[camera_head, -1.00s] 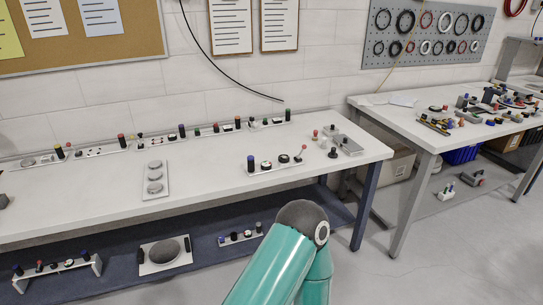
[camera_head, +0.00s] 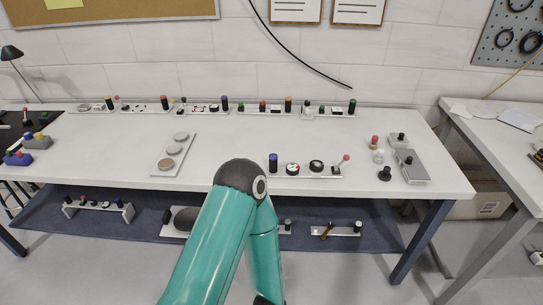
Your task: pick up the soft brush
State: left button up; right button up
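I cannot make out a soft brush for certain. A small brown-and-yellow item (camera_head: 327,230) lies on a white plate on the lower shelf, but it is too small to identify. One of my teal arms rises from the bottom middle and hides part of the table's front edge and lower shelf. Neither gripper can be made out in the picture.
The long white table (camera_head: 110,150) carries a plate with round grey pads (camera_head: 171,163), a knob panel (camera_head: 305,176), rows of fixtures along the back and grey blocks (camera_head: 412,165). A dark lower shelf (camera_head: 390,240) lies beneath. A second table (camera_head: 500,140) stands right.

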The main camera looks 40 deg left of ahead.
aim_at(378, 160)
jog(key=u, duration=0.55)
jog(key=i, duration=1.15)
jog(key=u, duration=0.6)
jog(key=k, duration=0.75)
jog(key=u, duration=0.15)
jog(key=i, duration=0.85)
jog(key=z, duration=0.1)
